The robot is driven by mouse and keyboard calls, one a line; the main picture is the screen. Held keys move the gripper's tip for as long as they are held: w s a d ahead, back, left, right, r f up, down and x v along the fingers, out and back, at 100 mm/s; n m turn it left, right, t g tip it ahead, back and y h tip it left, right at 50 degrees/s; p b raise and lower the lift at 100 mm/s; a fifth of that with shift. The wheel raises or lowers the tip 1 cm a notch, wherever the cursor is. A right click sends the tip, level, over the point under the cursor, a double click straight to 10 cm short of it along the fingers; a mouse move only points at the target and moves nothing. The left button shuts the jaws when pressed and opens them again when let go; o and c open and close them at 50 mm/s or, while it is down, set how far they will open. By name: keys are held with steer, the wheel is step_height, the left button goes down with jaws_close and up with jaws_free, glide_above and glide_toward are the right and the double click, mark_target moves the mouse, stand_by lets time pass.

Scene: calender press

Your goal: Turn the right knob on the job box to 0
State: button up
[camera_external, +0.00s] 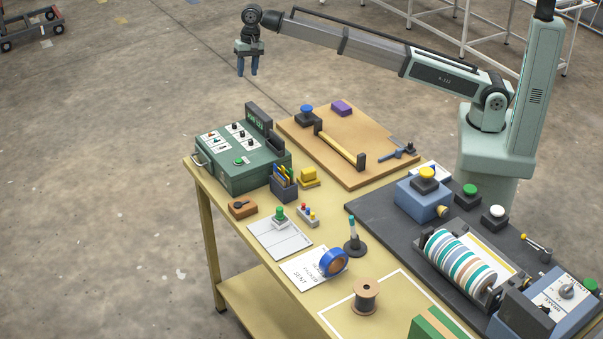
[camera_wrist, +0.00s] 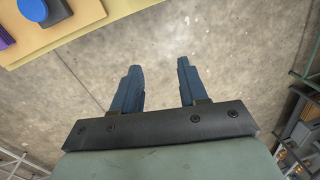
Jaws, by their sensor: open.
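The job box appears to be the green box (camera_external: 246,176) at the left end of the table in the external view. Its sloped top has white label plates with several small black knobs (camera_external: 242,134), switches and a green button (camera_external: 239,161). The knob settings are too small to read. My gripper (camera_external: 247,71) hangs in the air above and behind the box, apart from it, with its fingers pointing down. In the wrist view my gripper (camera_wrist: 158,66) shows two separated blue fingers with nothing between them. The job box is not recognisable in the wrist view.
A dark raised display (camera_external: 259,118) stands at the box's back edge. Bare floor lies below my gripper.

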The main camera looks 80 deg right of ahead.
step_height(320, 180, up, 2)
steer(key=n+g+h, duration=0.1)
steer(key=n, duration=0.1)
glide_above(251, 140)
step_height(251, 140, down, 13)
steer(key=shift+a+f, duration=0.1)
steer(key=shift+f, duration=0.1)
jaws_close()
